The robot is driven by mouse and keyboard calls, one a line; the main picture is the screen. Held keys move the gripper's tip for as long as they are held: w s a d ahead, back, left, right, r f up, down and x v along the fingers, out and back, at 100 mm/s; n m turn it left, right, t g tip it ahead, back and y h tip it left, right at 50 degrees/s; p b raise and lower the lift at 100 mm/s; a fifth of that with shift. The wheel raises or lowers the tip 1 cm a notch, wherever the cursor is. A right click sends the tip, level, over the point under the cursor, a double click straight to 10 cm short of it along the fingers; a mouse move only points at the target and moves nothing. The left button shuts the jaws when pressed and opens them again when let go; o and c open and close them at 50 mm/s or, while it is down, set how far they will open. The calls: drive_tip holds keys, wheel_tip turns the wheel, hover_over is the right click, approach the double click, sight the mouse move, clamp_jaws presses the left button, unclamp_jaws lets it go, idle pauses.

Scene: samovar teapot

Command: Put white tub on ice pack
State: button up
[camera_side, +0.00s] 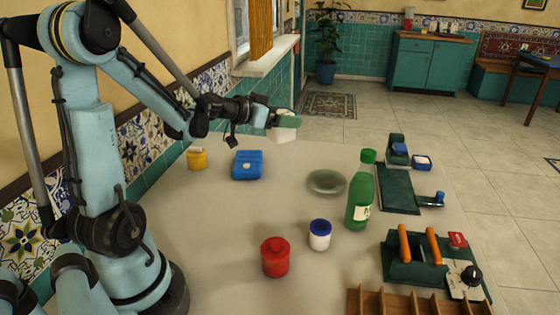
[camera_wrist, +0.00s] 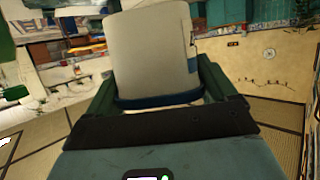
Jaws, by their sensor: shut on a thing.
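A white tub (camera_side: 287,134) is held in the air by my gripper (camera_side: 284,121), above the far edge of the table. In the wrist view the white tub (camera_wrist: 150,45) fills the space between the green fingers of my gripper (camera_wrist: 152,85), with a dark blue band near its end closest to the wrist. The fingers are shut on its sides. The blue ice pack (camera_side: 247,165) lies flat on the table, lower and to the left of the tub, with a small pale mark on top. The tub is clear of it.
A yellow jar (camera_side: 196,158) stands left of the ice pack. A glass dish (camera_side: 326,182), green bottle (camera_side: 361,192), blue-lidded white jar (camera_side: 320,235) and red jar (camera_side: 275,257) stand to the right and nearer. A green tool caddy (camera_side: 415,262) and wooden rack (camera_side: 420,302) occupy the front right.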

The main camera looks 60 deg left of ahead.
drive_tip(key=shift+s+a+f, duration=0.15)
drive_tip(key=shift+a+f, duration=1.55)
drive_tip(key=shift+s+a+f, duration=0.2)
drive_tip(key=shift+a+f, duration=1.5)
drive_tip(key=shift+a, duration=0.05)
drive_tip(key=shift+s+a+f, duration=0.15)
drive_tip(key=shift+a+f, duration=1.55)
drive_tip(key=o, duration=1.1)
drive_tip(key=shift+f, duration=0.15)
drive_tip(key=shift+o, duration=0.2)
drive_tip(key=shift+s+r, duration=0.1)
drive_tip(key=shift+r, duration=0.15)
drive_tip(key=v, duration=0.7)
drive_tip(key=shift+s, duration=0.15)
